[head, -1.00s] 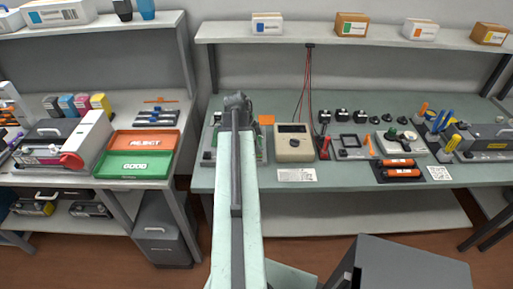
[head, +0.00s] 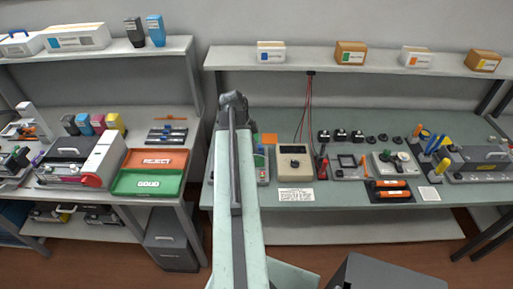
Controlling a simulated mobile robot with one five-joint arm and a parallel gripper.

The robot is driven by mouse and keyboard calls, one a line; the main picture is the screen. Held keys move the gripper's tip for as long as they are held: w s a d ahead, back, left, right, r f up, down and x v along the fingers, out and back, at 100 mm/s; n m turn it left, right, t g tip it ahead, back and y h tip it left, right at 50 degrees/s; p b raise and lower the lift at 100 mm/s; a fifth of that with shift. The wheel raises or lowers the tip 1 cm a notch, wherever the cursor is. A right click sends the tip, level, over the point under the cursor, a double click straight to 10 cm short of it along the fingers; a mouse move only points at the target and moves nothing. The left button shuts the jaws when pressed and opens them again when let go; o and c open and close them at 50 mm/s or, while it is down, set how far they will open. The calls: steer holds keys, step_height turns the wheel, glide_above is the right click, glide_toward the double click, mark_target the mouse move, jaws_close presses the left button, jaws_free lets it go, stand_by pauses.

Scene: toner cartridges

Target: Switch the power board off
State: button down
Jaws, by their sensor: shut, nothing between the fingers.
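My gripper (head: 233,101) is at the far end of my raised arm, in front of the back wall above the right bench. It looks shut and empty, though its fingertips are hard to make out. A grey panel with small coloured parts (head: 262,165) lies on the right bench, partly hidden behind my arm. It may be the power board, but its switch and state cannot be made out. My gripper is apart from it. A beige meter box (head: 294,163) with a dark display and a knob stands just right of the panel.
Red leads hang from the shelf (head: 350,62) over the right bench (head: 330,201). Tools and orange cartridges (head: 392,190) lie farther right. A dark box (head: 385,272) stands front right.

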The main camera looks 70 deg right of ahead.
mark_target(263, 173)
steer(key=shift+r, duration=0.15)
steer(key=shift+a, duration=0.1)
steer(key=shift+s+a+r+y, duration=0.2)
steer(key=shift+s+a+y, duration=0.1)
steer(key=shift+a, duration=0.15)
steer(key=shift+f, duration=0.1)
steer(key=b+x, duration=0.9)
steer(key=w+b+x, duration=0.1)
steer(key=b+x, duration=0.3)
steer(key=shift+s+f, duration=0.1)
steer(key=shift+f, duration=0.35)
